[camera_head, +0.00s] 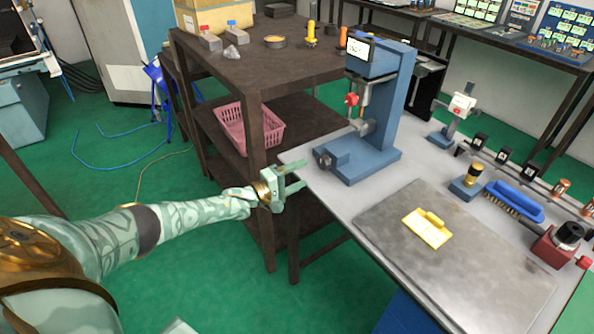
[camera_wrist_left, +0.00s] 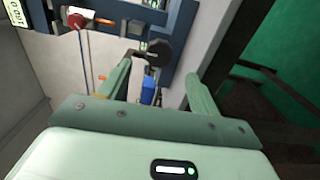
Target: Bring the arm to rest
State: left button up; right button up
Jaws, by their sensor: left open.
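My left arm reaches in from the left in the head view. Its pale green gripper (camera_head: 298,178) is at the left corner of the grey worktable (camera_head: 330,205). The two fingers are apart with nothing seen between them. The left wrist view shows the same open fingers (camera_wrist_left: 158,85) facing part of the blue machine. The blue machine (camera_head: 388,110) stands on the table just right of the gripper, with a red knob (camera_head: 352,99) on it. I cannot tell from these views whether the gripper touches the table edge. My right gripper is not in view.
A grey plate (camera_head: 480,285) with a yellow block (camera_head: 428,228) lies on the table. A blue brush (camera_head: 515,202) and a red device (camera_head: 557,245) are at the right. A dark shelf (camera_head: 262,110) with a pink basket (camera_head: 242,128) stands behind my gripper.

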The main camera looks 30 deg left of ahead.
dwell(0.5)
